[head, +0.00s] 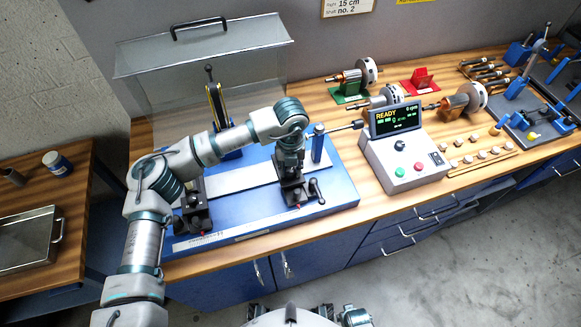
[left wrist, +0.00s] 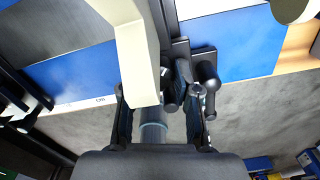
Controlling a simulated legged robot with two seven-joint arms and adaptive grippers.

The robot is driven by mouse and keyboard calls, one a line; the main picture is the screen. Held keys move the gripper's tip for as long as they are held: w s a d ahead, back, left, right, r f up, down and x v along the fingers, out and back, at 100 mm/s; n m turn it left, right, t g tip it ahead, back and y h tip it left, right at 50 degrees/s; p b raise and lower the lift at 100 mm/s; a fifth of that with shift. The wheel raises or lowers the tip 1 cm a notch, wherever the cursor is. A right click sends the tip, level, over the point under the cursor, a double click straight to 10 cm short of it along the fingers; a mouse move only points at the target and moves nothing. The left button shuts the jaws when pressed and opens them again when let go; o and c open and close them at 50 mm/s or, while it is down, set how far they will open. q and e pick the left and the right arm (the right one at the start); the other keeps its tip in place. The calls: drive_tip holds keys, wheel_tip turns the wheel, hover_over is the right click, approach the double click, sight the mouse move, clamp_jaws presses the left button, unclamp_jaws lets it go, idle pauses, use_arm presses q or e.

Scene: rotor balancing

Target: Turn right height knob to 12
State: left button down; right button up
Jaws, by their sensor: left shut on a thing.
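The blue balancing bench (head: 250,218) has a black left stand (head: 192,218) and a black right stand (head: 296,194). My left gripper (head: 290,168) points down at the right stand from above. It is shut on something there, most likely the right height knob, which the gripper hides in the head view. In the left wrist view the fingers (left wrist: 160,115) stand on both sides of a grey-blue cylinder (left wrist: 153,128), close to black stand parts (left wrist: 178,85). A black lever (head: 316,190) sticks out at the stand's right side. No height scale is readable.
A control box (head: 402,165) with a display reading READY stands right of the bench. A clear hinged cover (head: 205,60) stands behind it. Rotors (head: 462,100) on coloured holders, small weights (head: 470,158) and screwdrivers (head: 485,72) lie farther right.

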sight(291, 170)
use_arm(q)
drive_tip(key=c, duration=0.8)
unclamp_jaws()
drive_tip(key=shift+f, duration=0.1)
drive_tip(key=shift+c, duration=0.2)
wheel_tip(291, 170, up, 12)
drive_tip(key=shift+d, duration=0.1)
